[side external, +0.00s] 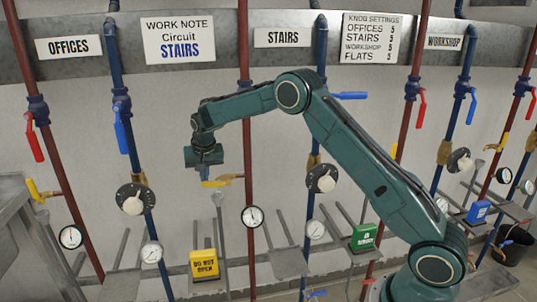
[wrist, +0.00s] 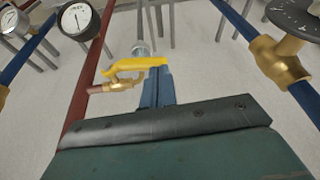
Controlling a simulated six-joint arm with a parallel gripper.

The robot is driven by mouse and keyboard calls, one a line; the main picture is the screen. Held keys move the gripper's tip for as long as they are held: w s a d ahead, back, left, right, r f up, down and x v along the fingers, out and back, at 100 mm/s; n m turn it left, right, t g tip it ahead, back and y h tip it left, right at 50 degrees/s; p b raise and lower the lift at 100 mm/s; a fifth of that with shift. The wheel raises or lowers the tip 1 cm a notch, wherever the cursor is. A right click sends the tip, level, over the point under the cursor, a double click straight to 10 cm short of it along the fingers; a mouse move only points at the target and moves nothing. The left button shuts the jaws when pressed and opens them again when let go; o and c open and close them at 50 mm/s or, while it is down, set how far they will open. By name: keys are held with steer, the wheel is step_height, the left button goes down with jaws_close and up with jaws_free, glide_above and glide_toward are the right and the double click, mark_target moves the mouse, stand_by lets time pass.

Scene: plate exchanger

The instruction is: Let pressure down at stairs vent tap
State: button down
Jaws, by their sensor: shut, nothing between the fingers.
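The stairs vent tap has a brass body (side external: 230,177) on a red pipe (side external: 246,140) just left of the STAIRS sign (side external: 283,37). Its yellow lever (side external: 214,183) points left, away from the pipe, roughly level. In the wrist view the lever (wrist: 138,66) lies across the fingertips, and the brass body (wrist: 124,81) shows to their left. My gripper (side external: 205,170) is shut and empty, pointing down at the lever. It looks very close to it; I cannot tell whether they touch. A gauge (side external: 252,216) sits lower on this pipe.
A grey drain pipe (side external: 217,199) stands below the tap. A yellow DO NOT OPEN box (side external: 204,264) is low to its left. The blue pipe (side external: 321,60) at right carries a blue lever (side external: 350,95) turned crosswise and a dark dial (side external: 313,180). The work note (side external: 178,40) names STAIRS.

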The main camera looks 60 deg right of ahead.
steer(key=shift+r, duration=0.1)
steer(key=v, duration=1.3)
steer(key=shift+r, duration=0.3)
steer(key=shift+s, duration=0.15)
steer(key=s+a+r+n, duration=0.1)
steer(key=s+r, duration=0.2)
steer(key=s, duration=0.4)
steer(key=s+a+r+n+t+y, duration=0.15)
steer(key=s+r, duration=0.25)
steer(key=s, duration=0.4)
steer(key=s+a+r+n+h, duration=0.1)
steer(key=s+r+n, duration=0.15)
steer(key=s, duration=0.45)
steer(key=s+a+f+n, duration=0.1)
steer(key=s+f, duration=0.2)
steer(key=s, duration=0.6)
steer(key=s+a+f+n+y, duration=0.1)
steer(key=s+a+f, duration=0.1)
steer(key=s, duration=0.8)
steer(key=shift+s+f+n+t, duration=0.25)
steer(key=shift+f+n+t, duration=0.15)
steer(key=shift+t, duration=0.05)
